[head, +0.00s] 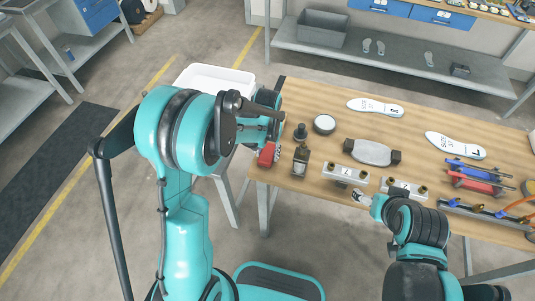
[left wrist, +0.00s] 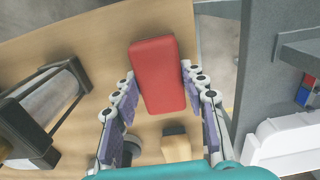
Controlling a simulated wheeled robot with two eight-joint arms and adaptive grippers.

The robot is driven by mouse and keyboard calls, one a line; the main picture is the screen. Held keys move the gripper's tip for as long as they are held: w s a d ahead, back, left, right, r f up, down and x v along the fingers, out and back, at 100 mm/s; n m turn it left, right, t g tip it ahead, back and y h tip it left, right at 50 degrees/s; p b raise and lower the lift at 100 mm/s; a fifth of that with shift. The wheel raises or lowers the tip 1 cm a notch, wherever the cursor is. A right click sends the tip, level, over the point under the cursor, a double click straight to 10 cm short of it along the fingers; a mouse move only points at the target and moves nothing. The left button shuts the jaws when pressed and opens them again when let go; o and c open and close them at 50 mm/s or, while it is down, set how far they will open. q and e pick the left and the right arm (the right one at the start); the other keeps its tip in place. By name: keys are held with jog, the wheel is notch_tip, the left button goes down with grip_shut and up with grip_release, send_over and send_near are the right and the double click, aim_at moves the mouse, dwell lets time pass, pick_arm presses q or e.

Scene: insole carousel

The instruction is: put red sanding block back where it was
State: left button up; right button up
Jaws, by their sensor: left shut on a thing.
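The red sanding block (head: 267,155) is at the left edge of the wooden table in the head view, partly covered by my left arm. In the left wrist view the red sanding block (left wrist: 157,75) lies between the two finger rows of my left gripper (left wrist: 158,88), which is shut on it. In the head view my left gripper (head: 272,142) is mostly hidden behind its own wrist. Whether the block touches the tabletop I cannot tell. My right gripper (head: 361,197) is at the table's front edge, by a metal fixture; its jaw opening is too small to read.
Close right of the block on the table (head: 325,94) stand a dark bottle (head: 301,160), a dark knob-like item (head: 300,132) and a round tin (head: 324,124). A grey roller-like tool (head: 372,152) and white insoles (head: 375,107) lie farther right. A white bin (head: 216,78) stands beyond the left edge.

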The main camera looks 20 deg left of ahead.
pick_arm(q)
jog(key=shift+f, duration=0.2)
jog(key=o, duration=1.1)
jog(key=shift+r, duration=0.1)
